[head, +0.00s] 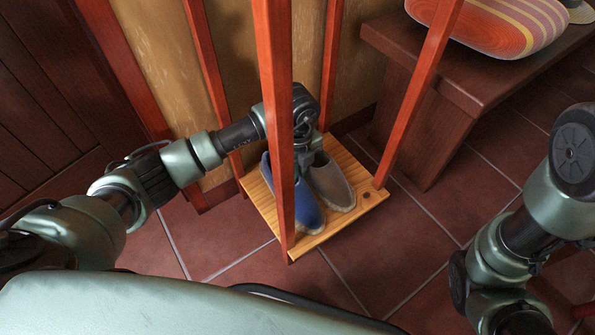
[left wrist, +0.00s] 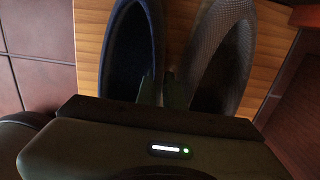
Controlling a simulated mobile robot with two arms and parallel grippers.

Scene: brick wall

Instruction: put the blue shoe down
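The blue shoe (head: 307,212) is at the wooden board (head: 340,225) of a red-posted rack, toe towards me. I cannot tell whether its sole touches the board. A grey shoe (head: 331,184) stands close on its right. My left gripper (head: 303,170) points down at the blue shoe's heel end. In the left wrist view its fingers (left wrist: 159,88) are close together, with the right side wall of the blue shoe (left wrist: 133,45) between them, beside the grey shoe (left wrist: 225,55). A front post hides part of the blue shoe. My right gripper is out of view.
Red posts (head: 276,120) rise around the board, one right in front of my left wrist. A dark wooden bench (head: 440,85) with a striped cushion (head: 500,25) stands to the right. Tiled floor (head: 425,235) is clear in front.

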